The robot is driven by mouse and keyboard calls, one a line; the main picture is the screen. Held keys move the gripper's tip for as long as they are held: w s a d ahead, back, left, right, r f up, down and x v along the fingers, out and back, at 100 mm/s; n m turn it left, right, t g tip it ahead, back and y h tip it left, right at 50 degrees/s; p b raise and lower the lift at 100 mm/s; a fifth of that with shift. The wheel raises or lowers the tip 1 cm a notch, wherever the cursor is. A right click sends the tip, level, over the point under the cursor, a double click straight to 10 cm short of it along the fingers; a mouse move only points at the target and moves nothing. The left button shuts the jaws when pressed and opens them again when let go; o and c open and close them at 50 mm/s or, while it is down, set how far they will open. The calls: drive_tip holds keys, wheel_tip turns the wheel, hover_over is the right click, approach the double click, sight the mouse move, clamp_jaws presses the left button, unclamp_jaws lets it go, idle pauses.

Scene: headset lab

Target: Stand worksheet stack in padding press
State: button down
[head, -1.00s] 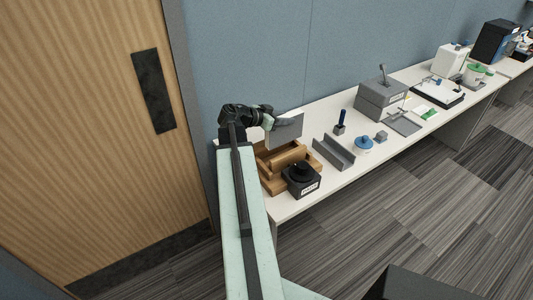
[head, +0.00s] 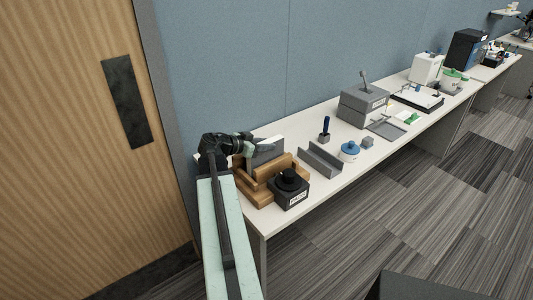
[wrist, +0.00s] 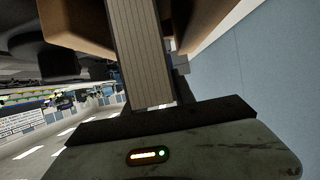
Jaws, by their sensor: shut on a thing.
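The worksheet stack (head: 267,151) is a grey-faced slab with a pale top edge. It stands upright in my gripper (head: 258,143), which is shut on it. Its lower part is hidden behind the wood of the padding press (head: 250,193), a brown wooden frame at the near left end of the table. I cannot tell whether the stack touches the press floor. In the wrist view the stack (wrist: 138,55) shows as a long ruled face running away from my gripper (wrist: 150,118), with tan press wood (wrist: 72,22) on both sides.
A black block with a round knob (head: 289,188) stands directly in front of the press. A grey channel (head: 320,160), a blue-handled tool (head: 325,130) and a blue-lidded pot (head: 349,151) are to the right. A wooden door (head: 90,180) is at left, the blue wall behind.

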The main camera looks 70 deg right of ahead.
drive_tip(key=shift+f, duration=0.7)
drive_tip(key=c, duration=1)
unclamp_jaws()
drive_tip(key=shift+s, duration=0.1)
drive_tip(key=shift+c, duration=0.2)
drive_tip(key=p+v, duration=0.4)
drive_tip(key=v, duration=0.8)
drive_tip(key=shift+p, duration=0.4)
drive_tip(key=shift+r, duration=0.1)
